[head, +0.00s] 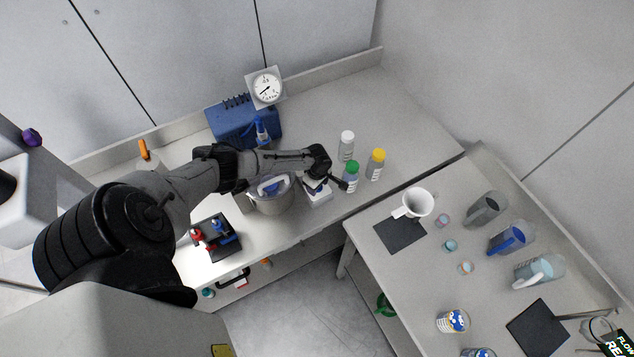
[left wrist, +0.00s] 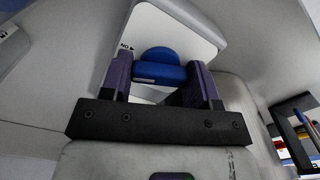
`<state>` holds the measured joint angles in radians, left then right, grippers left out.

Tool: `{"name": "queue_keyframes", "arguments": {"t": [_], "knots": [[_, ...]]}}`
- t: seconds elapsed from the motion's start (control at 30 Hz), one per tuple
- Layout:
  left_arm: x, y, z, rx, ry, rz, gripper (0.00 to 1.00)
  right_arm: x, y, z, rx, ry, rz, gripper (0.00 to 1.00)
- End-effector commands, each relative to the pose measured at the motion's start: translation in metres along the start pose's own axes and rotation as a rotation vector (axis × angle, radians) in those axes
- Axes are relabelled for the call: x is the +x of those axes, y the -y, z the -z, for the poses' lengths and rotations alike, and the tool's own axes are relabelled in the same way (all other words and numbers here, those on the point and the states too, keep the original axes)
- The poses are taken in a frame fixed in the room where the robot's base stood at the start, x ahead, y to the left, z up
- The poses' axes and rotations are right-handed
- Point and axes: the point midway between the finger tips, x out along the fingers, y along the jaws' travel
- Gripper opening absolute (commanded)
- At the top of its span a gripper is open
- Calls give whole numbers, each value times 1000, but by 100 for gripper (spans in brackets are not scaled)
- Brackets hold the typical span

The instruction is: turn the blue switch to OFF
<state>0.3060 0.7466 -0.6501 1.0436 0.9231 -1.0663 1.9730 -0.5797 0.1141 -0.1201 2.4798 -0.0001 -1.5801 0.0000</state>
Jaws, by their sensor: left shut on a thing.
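The blue switch (left wrist: 160,72) is a blue knob on a white housing (left wrist: 172,28) in the left wrist view. A black ON mark with a small arrow shows on the housing, left of the knob. My left gripper (left wrist: 158,84) has its two purple fingers on either side of the knob and is shut on it. In the head view the white switch housing (head: 319,197) stands near the front edge of the bench, below my left gripper (head: 324,180), which partly hides the knob. No OFF mark is readable. My right gripper is not in view.
Green-capped (head: 350,176), yellow-capped (head: 376,164) and white-capped (head: 346,146) bottles stand close right of the switch. A grey pot (head: 272,203) stands close left. A blue unit (head: 232,124) and a dial gauge (head: 266,88) are behind. The bench's back right is clear.

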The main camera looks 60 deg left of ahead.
Motion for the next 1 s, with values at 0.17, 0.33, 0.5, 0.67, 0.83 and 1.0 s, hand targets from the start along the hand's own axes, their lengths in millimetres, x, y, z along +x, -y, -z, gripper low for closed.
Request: {"name": "queue_keyframes", "arguments": {"t": [0.17,0.33,0.5,0.67,0.83,1.0], "knots": [[-4,0,-1,-131,2,2,25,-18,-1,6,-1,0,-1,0],[-4,0,-1,-263,1,2,25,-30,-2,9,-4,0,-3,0],[-3,0,-1,-373,1,2,25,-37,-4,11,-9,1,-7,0],[-1,0,-1,-420,1,1,25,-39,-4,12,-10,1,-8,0],[-1,0,-1,-425,1,0,25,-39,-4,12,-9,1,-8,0],[-1,0,-1,-430,1,1,25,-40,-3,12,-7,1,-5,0]]}}
